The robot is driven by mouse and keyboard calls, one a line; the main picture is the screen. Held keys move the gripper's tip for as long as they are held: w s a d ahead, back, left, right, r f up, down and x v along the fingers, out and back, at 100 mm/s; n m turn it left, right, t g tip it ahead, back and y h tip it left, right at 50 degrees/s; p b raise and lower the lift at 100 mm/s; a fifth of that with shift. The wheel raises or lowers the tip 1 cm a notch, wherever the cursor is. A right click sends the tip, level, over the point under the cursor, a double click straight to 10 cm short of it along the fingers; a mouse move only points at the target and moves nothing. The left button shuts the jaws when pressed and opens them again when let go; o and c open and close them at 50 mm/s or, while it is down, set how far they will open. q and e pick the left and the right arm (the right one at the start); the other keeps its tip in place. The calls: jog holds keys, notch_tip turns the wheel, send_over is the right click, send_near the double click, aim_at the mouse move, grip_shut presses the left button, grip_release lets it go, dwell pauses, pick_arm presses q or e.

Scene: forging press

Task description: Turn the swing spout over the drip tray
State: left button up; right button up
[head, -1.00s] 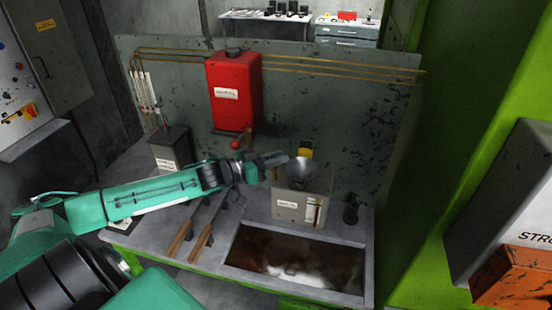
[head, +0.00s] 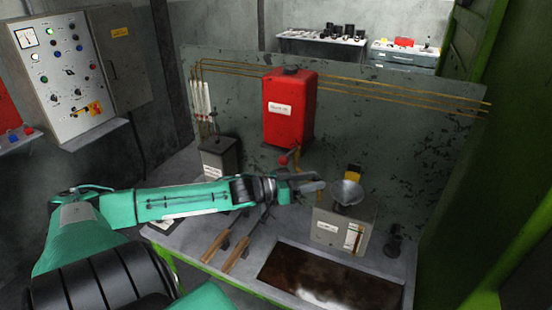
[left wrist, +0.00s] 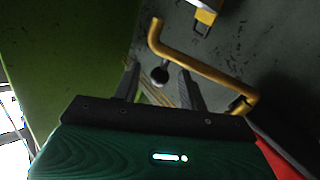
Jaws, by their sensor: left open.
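The swing spout (left wrist: 205,68) is a bent yellow-brass pipe in the left wrist view. It runs from a joint near the red tank (head: 290,108) to a down-turned end at upper left. In the head view I cannot clearly make out its outline near the gripper. My left gripper (head: 314,182) is open and empty, below and right of the tank. In the left wrist view its fingers (left wrist: 159,84) point toward the spout, with no clear contact. A brown-stained tray (head: 330,278), apparently the drip tray, is set in the bench front. My right gripper is out of view.
A red ball knob (head: 283,160) is just behind the gripper. Two wooden-handled tools (head: 226,243) lie on the bench. A back panel (head: 420,135) closes off the rear.

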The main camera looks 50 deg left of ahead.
pick_arm(q)
jog(key=v, duration=1)
dwell(0.6)
jog(key=shift+s+f, duration=0.1)
